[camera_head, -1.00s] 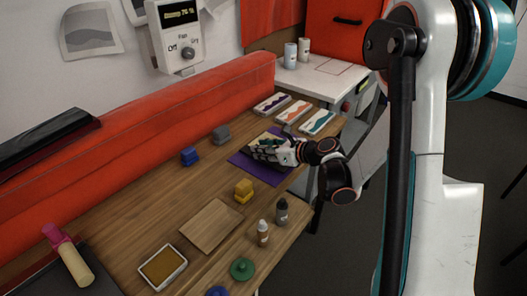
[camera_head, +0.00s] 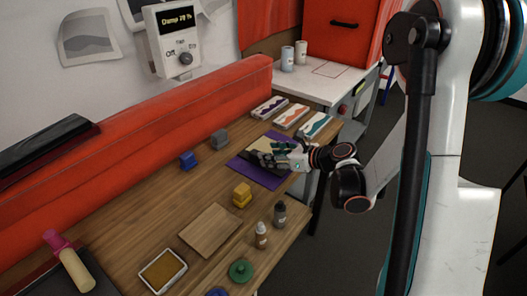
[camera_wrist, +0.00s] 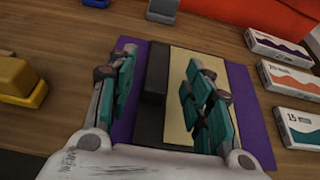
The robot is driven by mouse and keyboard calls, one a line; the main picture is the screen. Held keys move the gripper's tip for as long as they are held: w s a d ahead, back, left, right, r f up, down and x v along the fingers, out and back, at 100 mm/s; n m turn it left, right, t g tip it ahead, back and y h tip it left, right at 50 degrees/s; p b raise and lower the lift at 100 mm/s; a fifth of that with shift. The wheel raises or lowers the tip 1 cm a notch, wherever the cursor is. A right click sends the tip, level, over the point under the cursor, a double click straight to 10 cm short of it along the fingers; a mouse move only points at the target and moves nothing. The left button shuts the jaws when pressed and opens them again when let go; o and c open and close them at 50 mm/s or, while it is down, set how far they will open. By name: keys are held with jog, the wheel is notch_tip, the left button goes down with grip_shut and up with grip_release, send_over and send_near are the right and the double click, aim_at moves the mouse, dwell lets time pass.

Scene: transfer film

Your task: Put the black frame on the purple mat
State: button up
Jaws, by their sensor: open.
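The black frame (camera_wrist: 151,85) lies on the purple mat (camera_wrist: 243,115), around or beside a cream panel (camera_wrist: 181,65); the exact overlap is partly hidden by my fingers. In the wrist view a raised black bar runs along the frame's left part. In the head view the purple mat (camera_head: 262,174) lies on the wooden bench, with the dark frame edge and cream panel on it. My gripper (camera_wrist: 163,95) is open, its teal-padded fingers apart on either side of the black bar. It also shows low over the mat in the head view (camera_head: 262,159).
Three labelled boxes (camera_head: 290,116) stand beyond the mat. Grey (camera_head: 219,138) and blue (camera_head: 188,160) blocks are to its left, and yellow blocks (camera_head: 241,194) are nearer. Bottles (camera_head: 262,235), a wooden board (camera_head: 209,230) and an ink pad (camera_head: 162,270) occupy the near bench. A red padded barrier (camera_head: 150,130) runs behind.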

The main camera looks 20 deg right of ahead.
jog(key=p+v, duration=0.1)
jog(key=v, duration=0.5)
jog(key=shift+s+d+r, duration=0.2)
jog(key=shift+s, duration=0.1)
